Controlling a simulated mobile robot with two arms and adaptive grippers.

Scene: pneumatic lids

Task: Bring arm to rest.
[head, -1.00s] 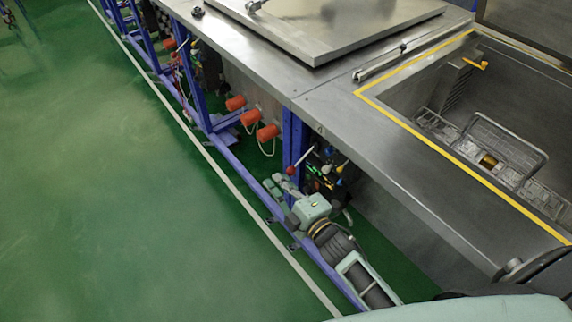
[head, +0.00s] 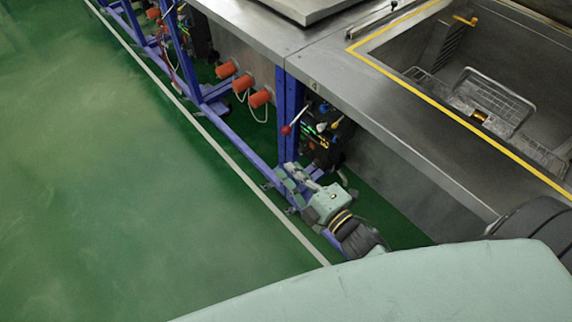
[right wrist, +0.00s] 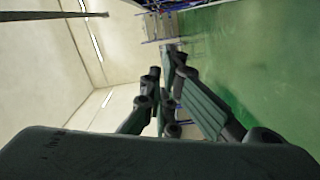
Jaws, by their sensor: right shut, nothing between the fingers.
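My right gripper (head: 290,178) shows low in the head view, beside the blue frame leg and the valves under the steel counter. It is shut and holds nothing. In the right wrist view its fingers (right wrist: 172,60) come together over a background of green floor and pale wall. My right arm's dark wrist section is partly hidden behind my own pale green body at the bottom of the head view. My left gripper is not in view.
The steel counter (head: 385,105) has an open, yellow-edged tank with a wire basket (head: 495,100). A lid (head: 305,8) shows at the top. A red-knobbed lever (head: 287,130) and orange cylinders (head: 243,84) are under the counter. Green floor (head: 100,200) at left is clear.

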